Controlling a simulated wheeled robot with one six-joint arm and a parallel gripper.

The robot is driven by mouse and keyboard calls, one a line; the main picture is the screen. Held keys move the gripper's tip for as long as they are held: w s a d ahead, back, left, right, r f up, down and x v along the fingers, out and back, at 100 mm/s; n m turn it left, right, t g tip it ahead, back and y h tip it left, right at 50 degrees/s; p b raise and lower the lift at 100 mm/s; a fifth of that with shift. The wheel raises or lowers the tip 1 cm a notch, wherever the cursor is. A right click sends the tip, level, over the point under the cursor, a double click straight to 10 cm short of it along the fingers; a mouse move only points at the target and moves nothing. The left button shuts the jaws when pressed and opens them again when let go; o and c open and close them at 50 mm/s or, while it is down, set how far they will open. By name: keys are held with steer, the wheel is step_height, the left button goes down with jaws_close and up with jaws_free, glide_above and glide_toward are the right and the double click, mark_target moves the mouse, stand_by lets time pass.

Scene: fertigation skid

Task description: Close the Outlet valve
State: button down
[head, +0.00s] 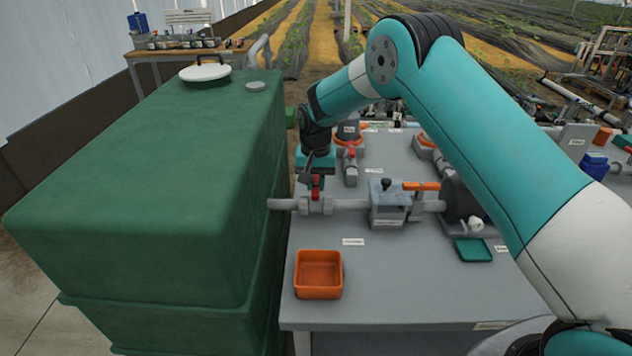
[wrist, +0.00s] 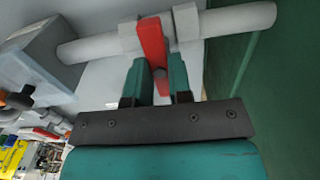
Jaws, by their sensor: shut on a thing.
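A valve with a red lever (head: 316,193) sits on the grey pipe (head: 345,204) beside the green tank. No readable label confirms that it is the Outlet valve. My gripper (head: 316,182) points down at this valve from above. In the wrist view, the gripper's teal fingers (wrist: 159,78) are shut on the lower part of the red lever (wrist: 151,42). The lever stands out across the pipe (wrist: 240,20) rather than along it. The gripped end is partly hidden between the fingers.
The large green tank (head: 150,190) stands close at the left. An orange bin (head: 318,275) is on the grey skid top in front. Another red-handled valve (head: 351,153) is just behind, right of my gripper. A grey box-shaped fitting (head: 387,205) and a pump (head: 460,200) stand to the right.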

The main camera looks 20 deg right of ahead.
mark_target(316, 185)
steer(key=c, duration=1)
jaws_free()
steer(key=shift+c, duration=0.2)
step_height(316, 185, up, 18)
steer(key=b, duration=0.2)
steer(key=shift+f, duration=0.25)
